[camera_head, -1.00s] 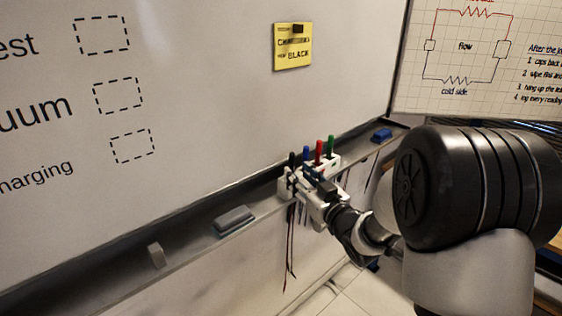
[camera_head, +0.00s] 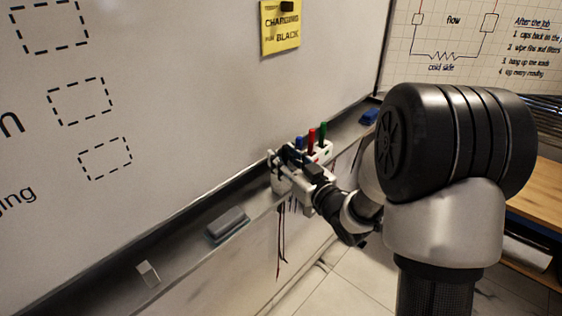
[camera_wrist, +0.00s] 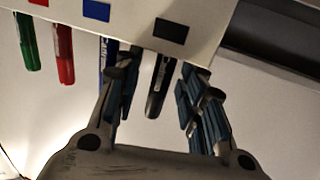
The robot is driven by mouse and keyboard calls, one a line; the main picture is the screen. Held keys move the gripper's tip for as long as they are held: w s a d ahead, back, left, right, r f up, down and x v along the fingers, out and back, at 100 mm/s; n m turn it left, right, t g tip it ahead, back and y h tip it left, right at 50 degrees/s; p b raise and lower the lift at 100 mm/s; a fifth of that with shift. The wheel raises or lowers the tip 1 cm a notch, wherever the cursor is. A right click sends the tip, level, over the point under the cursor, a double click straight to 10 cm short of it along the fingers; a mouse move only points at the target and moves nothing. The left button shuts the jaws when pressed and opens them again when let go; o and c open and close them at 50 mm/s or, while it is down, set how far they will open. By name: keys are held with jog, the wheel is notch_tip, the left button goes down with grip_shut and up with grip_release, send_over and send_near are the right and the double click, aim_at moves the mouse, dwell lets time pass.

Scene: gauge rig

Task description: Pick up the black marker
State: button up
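The black marker (camera_wrist: 161,86) hangs through a white holder (camera_wrist: 130,18) under a black square in the wrist view. My gripper (camera_wrist: 158,88) is open, with one finger on each side of the black marker. Narrow gaps show between the marker and both fingers. The left finger sits between the black marker and the blue marker (camera_wrist: 107,58), close to the blue one. In the head view my gripper (camera_head: 284,164) is at the near end of the holder (camera_head: 324,151). There its fingers mostly hide the black marker.
A red marker (camera_head: 311,137) and a green marker (camera_head: 323,130) stand farther along the holder. A grey eraser (camera_head: 227,223) and a small light block (camera_head: 148,272) lie on the whiteboard tray. A blue block (camera_head: 369,117) lies at the far end. The whiteboard rises behind.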

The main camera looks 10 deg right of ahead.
jog(key=shift+s+d, duration=0.1)
jog(key=shift+c, duration=0.3)
grip_shut()
